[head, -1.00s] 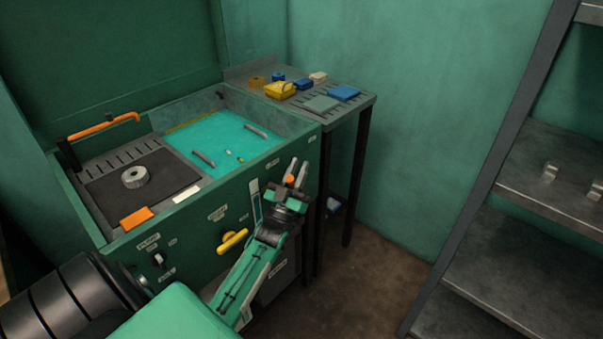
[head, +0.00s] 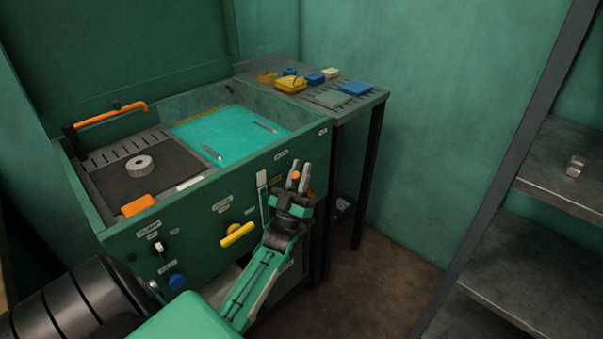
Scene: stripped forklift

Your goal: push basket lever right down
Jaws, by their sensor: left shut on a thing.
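The green washer cabinet (head: 200,230) stands at left centre with a tank of turquoise liquid (head: 225,140). Two grey metal handles, one on the left (head: 211,152) and one on the right (head: 265,127), show at the liquid. My left gripper (head: 300,176) is at the cabinet's front right and shut on an orange-ended part (head: 295,175), which looks like the lever's knob. The lever's shaft is hidden by the fingers. A pale slotted plate (head: 262,197) is just left of the gripper. My right gripper is not in view.
A yellow handle (head: 237,234) and a blue button (head: 177,281) are on the front panel. A side table (head: 382,97) and grey shelving (head: 560,190) stand to the right.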

